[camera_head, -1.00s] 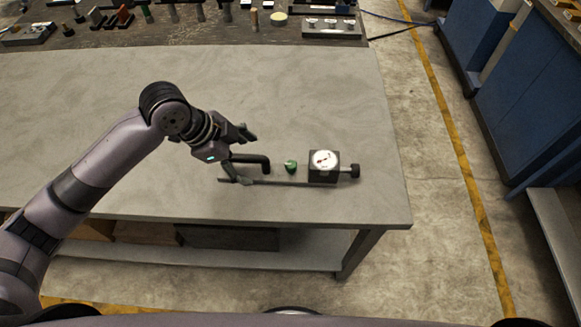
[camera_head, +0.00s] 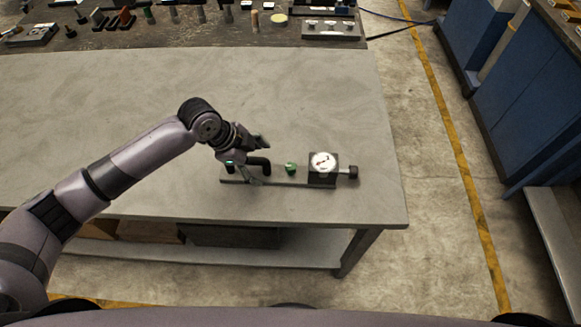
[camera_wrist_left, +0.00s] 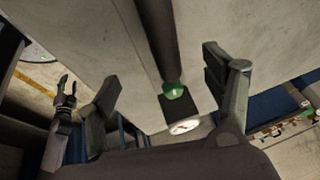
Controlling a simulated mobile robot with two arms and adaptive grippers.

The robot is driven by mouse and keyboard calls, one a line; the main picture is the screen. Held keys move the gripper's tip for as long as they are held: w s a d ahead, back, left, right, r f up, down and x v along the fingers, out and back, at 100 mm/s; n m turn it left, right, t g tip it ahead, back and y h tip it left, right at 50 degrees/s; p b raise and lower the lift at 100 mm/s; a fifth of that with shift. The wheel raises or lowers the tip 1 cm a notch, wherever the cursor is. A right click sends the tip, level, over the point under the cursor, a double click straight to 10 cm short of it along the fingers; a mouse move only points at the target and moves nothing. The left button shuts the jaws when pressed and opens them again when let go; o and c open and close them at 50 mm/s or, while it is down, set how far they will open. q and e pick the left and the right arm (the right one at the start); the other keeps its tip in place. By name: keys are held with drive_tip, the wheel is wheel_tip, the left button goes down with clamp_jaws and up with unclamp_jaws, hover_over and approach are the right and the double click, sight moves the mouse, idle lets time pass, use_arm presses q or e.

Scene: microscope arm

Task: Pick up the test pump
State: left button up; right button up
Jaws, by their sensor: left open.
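The test pump lies on the grey table, with a flat base bar (camera_head: 290,184), a black bent handle (camera_head: 262,162) at its left, a green knob (camera_head: 291,168) in the middle and a black gauge box (camera_head: 322,177) with a white dial at its right. My left gripper (camera_head: 257,160) is open at the handle end, its fingers on either side of it in the head view. In the left wrist view a dark bar, the green knob (camera_wrist_left: 174,91) and the dial (camera_wrist_left: 184,127) show between the spread fingers. Contact cannot be told. My right gripper (camera_wrist_left: 67,88) appears open, away from the pump.
The table (camera_head: 330,100) is clear around the pump; its right edge lies a little beyond the gauge end. A dark bench (camera_head: 200,35) with several tools stands behind. Blue cabinets (camera_head: 540,110) stand at the right across an open floor aisle.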

sight(268, 174)
use_arm(q)
drive_tip(key=p+x, duration=0.2)
drive_tip(key=x, duration=0.3)
drive_tip(key=shift+f, duration=0.1)
drive_tip(key=shift+d+f, duration=0.1)
drive_tip(key=shift+f, duration=0.2)
drive_tip(key=c, duration=1.1)
clamp_jaws()
drive_tip(key=shift+r, duration=0.15)
